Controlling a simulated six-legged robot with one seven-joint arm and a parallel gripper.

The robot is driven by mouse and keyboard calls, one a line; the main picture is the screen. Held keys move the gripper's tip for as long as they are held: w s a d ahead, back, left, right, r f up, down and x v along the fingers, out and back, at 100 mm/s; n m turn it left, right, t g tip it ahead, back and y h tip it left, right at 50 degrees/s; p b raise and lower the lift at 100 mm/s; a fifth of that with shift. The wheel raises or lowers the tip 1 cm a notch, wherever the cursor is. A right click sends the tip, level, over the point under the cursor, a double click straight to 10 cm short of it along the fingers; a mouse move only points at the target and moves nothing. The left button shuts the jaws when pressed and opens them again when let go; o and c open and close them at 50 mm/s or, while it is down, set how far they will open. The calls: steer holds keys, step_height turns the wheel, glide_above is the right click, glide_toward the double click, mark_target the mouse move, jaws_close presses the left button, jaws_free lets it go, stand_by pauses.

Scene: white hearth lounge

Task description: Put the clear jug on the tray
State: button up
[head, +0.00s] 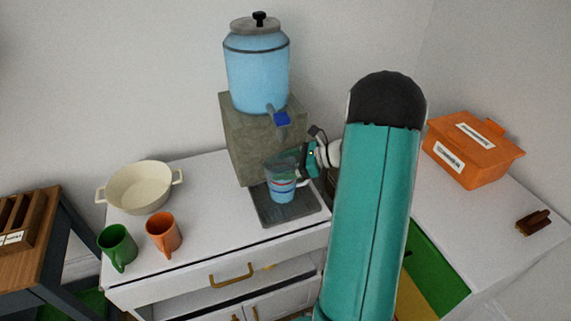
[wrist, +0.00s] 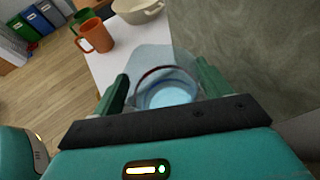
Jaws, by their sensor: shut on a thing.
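The clear jug (head: 283,186) with blue and red bands is upright over the dark grey tray (head: 272,213) in front of the dispenser's stone block. I cannot tell whether its base touches the tray. My gripper (head: 297,167) reaches in from the right and is shut on the jug. In the wrist view the jug (wrist: 168,88) sits between the two green fingers of my gripper (wrist: 165,95), and I look down into its round opening. My teal arm covers part of the counter to the right.
A blue water dispenser (head: 256,75) with a blue tap (head: 282,119) stands on the stone block (head: 250,135) behind the jug. A green mug (head: 118,246), an orange mug (head: 163,235) and a cream pot (head: 140,190) stand to the left. An orange box (head: 470,155) is at right.

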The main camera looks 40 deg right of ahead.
steer(key=o, duration=1.6)
steer(key=shift+c, duration=0.2)
steer(key=shift+r, duration=0.2)
steer(key=v, duration=1.2)
steer(key=shift+d+f, duration=0.1)
